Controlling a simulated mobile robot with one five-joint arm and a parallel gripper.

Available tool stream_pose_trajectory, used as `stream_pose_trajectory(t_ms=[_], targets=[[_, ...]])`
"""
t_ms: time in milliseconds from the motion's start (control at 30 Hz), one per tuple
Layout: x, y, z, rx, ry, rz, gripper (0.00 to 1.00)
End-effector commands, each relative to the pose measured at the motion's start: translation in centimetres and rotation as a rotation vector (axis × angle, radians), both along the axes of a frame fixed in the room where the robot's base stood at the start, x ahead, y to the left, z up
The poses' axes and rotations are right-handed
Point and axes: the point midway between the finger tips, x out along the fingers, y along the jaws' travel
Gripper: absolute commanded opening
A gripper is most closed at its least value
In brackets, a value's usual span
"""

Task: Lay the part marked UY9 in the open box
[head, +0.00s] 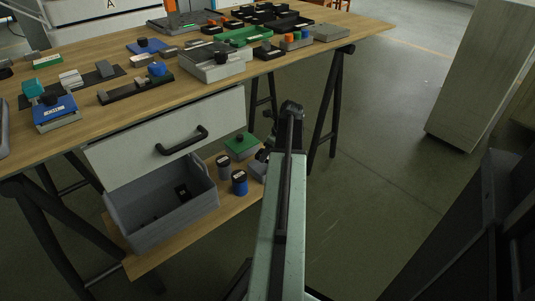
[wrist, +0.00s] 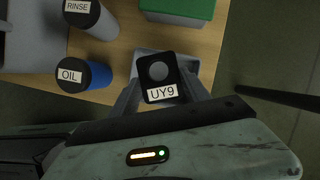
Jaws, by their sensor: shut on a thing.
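The part marked UY9 (wrist: 158,74) is a dark block with a round grey spot and a white label, seen in the wrist view. My gripper (wrist: 162,90) is shut on it, one finger at each side. In the head view my gripper (head: 264,155) is at the right end of the low shelf, mostly hidden by my arm, and I cannot make out the part there. The open box (head: 137,232) is a grey bin on the shelf, left of my gripper. A small black item (head: 182,191) lies inside it.
A blue OIL container (wrist: 85,76), a grey RINSE container (wrist: 92,18) and a green-topped box (wrist: 180,8) stand close by on the shelf (head: 175,243). The drawer (head: 165,137) and bench (head: 105,102) overhang. Black trestle legs (head: 337,110) flank it.

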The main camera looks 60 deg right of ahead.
Motion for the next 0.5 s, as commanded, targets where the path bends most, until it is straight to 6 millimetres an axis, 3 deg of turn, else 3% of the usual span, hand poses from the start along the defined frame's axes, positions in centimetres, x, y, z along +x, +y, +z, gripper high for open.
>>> stream_pose_trajectory(t_ms=[500], targets=[[-0.2,-0.2,-6.2,0.000,-0.001,-0.005,0.00]])
